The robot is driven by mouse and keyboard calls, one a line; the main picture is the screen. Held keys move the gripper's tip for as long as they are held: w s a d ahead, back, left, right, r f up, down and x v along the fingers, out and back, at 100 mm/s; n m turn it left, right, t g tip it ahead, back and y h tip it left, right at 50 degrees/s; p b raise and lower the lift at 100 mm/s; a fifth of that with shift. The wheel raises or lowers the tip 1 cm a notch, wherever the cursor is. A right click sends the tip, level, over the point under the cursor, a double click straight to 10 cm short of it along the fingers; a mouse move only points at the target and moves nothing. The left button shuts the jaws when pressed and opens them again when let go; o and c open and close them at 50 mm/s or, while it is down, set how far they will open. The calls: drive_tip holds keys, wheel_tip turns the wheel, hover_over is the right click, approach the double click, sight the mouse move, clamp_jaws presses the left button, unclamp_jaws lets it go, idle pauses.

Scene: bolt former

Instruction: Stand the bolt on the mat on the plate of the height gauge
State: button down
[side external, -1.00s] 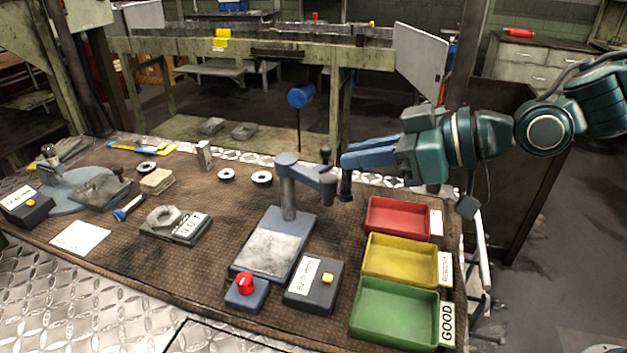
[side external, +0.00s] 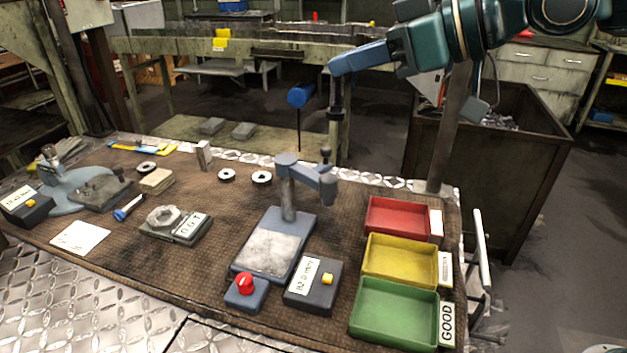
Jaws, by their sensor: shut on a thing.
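A dark bolt (side external: 336,98) hangs roughly upright from my gripper (side external: 335,68), high above the back of the bench. My gripper is shut on its upper end; the jaws hide part of it. The height gauge stands on the bench below and to the left, with a column and a blue-grey arm (side external: 311,175). Its pale plate (side external: 268,252) is bare. The brown mat (side external: 215,275) covers the bench top.
Red (side external: 398,218), yellow (side external: 400,259) and green (side external: 395,311) trays stand at the right, empty. A display box (side external: 313,287) and a red-knobbed box (side external: 245,291) sit in front of the gauge. A scale (side external: 172,222) stands left.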

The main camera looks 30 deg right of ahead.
drive_tip(key=w+a+m+t+h, duration=0.1)
drive_tip(key=w+a+m+h, duration=0.1)
drive_tip(key=w+a, duration=0.35)
drive_tip(key=m+t+h, duration=0.2)
drive_tip(key=m+h, duration=0.1)
hover_over(247, 237)
drive_tip(key=shift+h, duration=0.3)
drive_tip(key=shift+f, duration=2.7)
drive_tip(key=shift+f, duration=0.1)
wheel_tip(247, 237, down, 16)
drive_tip(key=shift+r, duration=0.25)
drive_tip(key=shift+f, duration=0.15)
drive_tip(key=shift+f, duration=2)
drive_tip(key=shift+f, duration=0.2)
